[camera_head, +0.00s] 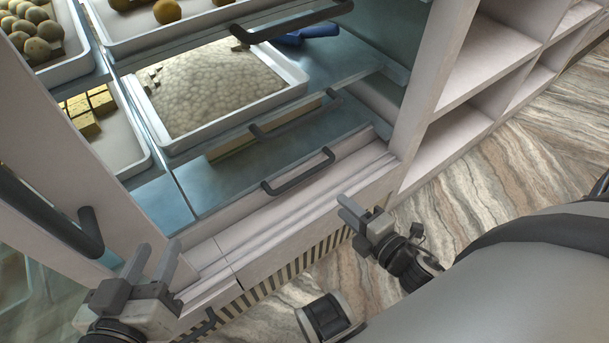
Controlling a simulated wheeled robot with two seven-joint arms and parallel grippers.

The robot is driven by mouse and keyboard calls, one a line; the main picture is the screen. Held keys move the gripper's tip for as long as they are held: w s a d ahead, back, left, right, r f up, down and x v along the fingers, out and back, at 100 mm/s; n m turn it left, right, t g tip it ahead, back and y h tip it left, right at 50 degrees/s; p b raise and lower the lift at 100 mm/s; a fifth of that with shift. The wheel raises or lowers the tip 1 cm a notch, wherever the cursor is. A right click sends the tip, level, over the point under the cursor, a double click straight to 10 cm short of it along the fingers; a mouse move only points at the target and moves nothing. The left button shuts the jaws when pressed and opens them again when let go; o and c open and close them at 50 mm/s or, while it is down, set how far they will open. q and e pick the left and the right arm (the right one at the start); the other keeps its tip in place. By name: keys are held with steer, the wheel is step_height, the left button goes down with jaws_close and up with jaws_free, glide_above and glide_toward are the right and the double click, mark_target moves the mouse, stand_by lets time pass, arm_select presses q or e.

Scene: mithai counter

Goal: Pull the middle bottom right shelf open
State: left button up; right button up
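The cabinet's lower right bay has glass-like shelves with dark bar handles. The lowest handle (298,172) is on the front of the bottom shelf (240,182). Another handle (293,119) sits above it, under a shelf with a white tray (298,78) of pale round sweets. Which one is the middle bottom right shelf I cannot tell for certain. My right gripper (342,206) is open and empty, below and right of the lowest handle, apart from it. My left gripper (152,262) is open and empty in front of the cabinet's lower left, away from these handles.
A higher handle (290,22) and a blue scoop-like item (305,33) are at the top. A left-bay handle (90,232) is near my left gripper. White open shelving (485,60) stands right. Marbled floor (480,185) is clear there.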

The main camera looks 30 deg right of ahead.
mark_target(307, 172)
steer(key=b+x, duration=0.2)
steer(key=x, duration=1.2)
steer(key=shift+w+b, duration=0.25)
steer(key=shift+b, duration=0.05)
arm_select(q)
steer(key=shift+w+d+r+n+t+h, duration=0.1)
steer(key=shift+d+r+n+t+h, duration=0.3)
steer(key=shift+d+r+n+h, duration=0.15)
arm_select(e)
steer(key=shift+w, duration=0.1)
arm_select(q)
steer(key=shift+a, duration=0.1)
arm_select(e)
steer(key=shift+c, duration=0.2)
jaws_close()
